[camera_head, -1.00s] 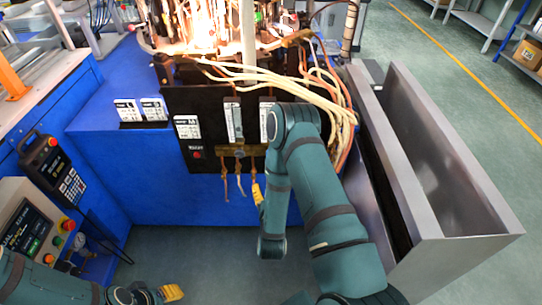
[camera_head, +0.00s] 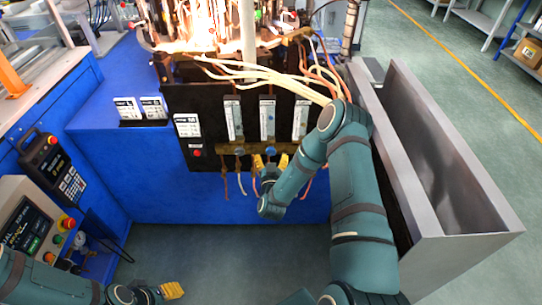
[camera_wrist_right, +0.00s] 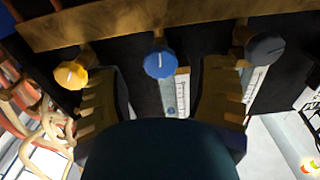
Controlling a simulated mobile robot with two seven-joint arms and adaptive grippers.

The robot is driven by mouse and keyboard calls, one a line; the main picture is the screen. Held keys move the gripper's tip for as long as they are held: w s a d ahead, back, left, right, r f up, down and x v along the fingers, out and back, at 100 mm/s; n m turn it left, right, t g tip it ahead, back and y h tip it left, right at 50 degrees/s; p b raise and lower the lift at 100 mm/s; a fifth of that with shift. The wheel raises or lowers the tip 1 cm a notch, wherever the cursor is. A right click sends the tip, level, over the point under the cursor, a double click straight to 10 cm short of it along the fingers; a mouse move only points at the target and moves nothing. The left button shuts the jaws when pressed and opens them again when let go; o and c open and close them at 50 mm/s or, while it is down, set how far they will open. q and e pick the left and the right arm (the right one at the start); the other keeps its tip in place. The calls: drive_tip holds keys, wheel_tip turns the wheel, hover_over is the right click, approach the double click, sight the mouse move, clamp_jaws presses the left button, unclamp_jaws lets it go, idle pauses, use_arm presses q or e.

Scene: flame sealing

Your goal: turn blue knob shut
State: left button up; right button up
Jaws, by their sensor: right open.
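The blue knob (camera_wrist_right: 159,65) sits on the brass bar (camera_wrist_right: 130,22) in the right wrist view, its white line near upright. My right gripper (camera_wrist_right: 160,92) is open, with one yellow ribbed finger on each side of the blue knob. No contact between fingers and knob can be made out. In the head view the right gripper (camera_head: 270,168) is below the middle flow tube (camera_head: 267,120), and the blue knob (camera_head: 270,151) shows only as a small patch. My left gripper (camera_head: 171,291) is at the lower left, apart from the panel; its opening is unclear.
A yellow knob (camera_wrist_right: 70,75) and a dark grey knob (camera_wrist_right: 265,48) flank the blue one. Pale hoses (camera_head: 270,78) hang above the panel. Bright flames (camera_head: 200,30) burn behind. A grey metal trough (camera_head: 430,160) stands at right. Floor below the panel is clear.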

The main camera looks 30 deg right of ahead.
drive_tip(key=shift+x, duration=1.15)
clamp_jaws()
